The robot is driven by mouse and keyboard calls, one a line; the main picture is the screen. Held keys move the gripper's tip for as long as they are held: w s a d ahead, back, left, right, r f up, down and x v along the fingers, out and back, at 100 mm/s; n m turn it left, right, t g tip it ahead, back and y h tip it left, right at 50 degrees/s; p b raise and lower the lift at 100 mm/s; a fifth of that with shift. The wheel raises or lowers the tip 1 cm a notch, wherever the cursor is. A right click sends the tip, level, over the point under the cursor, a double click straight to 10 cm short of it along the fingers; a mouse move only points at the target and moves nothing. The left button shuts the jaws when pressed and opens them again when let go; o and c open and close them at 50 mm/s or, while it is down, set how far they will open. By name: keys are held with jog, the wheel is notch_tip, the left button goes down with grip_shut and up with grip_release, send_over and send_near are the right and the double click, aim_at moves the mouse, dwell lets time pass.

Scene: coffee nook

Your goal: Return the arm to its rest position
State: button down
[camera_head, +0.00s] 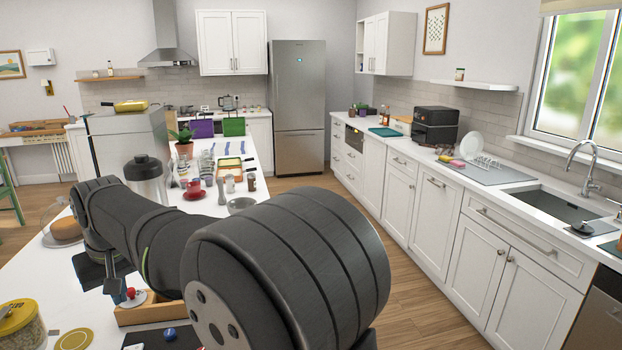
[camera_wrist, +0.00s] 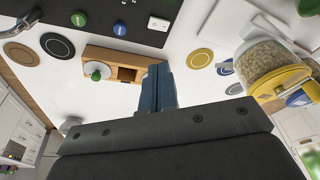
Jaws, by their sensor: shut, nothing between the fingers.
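My arm spans the front of the head view, bent to the left over the white island counter (camera_head: 75,285). In the wrist view, my gripper (camera_wrist: 158,75) shows two blue-grey fingers closed together with nothing between them. Its fingertips are beside a wooden box (camera_wrist: 97,54) with an open compartment and a green-knobbed piece at one end. I cannot tell the height of the fingers above the counter. In the head view, my arm hides part of the counter and the wooden box (camera_head: 140,316).
A jar with a yellow lid (camera_wrist: 254,50) stands right of my gripper. Round coasters (camera_wrist: 200,58) and a dark mat (camera_wrist: 125,12) lie nearby. Open floor lies right of the island.

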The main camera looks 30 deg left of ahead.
jog(key=d+r+n+y, duration=0.1)
jog(key=d+r, duration=0.5)
jog(key=r, duration=0.1)
jog(key=shift+d+r, duration=0.15)
jog(key=shift+d, duration=0.05)
jog(key=shift+w, duration=0.1)
jog(key=c, duration=0.9)
grip_release()
jog(key=o, duration=0.4)
jog(key=shift+n, duration=0.3)
jog(key=o, duration=0.4)
jog(key=shift+w+d+f+n+t, duration=0.1)
jog(key=shift+w+f+n+t, duration=0.2)
jog(key=shift+n, duration=0.3)
jog(key=shift+c, duration=0.2)
jog(key=shift+o, duration=0.7)
jog(key=shift+w+d+f+n+t+h, duration=0.1)
jog(key=shift+n+t+h, duration=0.1)
jog(key=shift+n, duration=0.25)
jog(key=shift+w+f+n+t+h, duration=0.1)
jog(key=shift+n+h, duration=0.1)
jog(key=shift+n, duration=0.25)
jog(key=w+f+n+t+h, duration=0.1)
jog(key=w+f+n+t, duration=0.2)
jog(key=w+f+n, duration=0.3)
notch_tip(320, 180, down, 3)
jog(key=shift+f+h, duration=0.1)
jog(key=shift+h, duration=0.3)
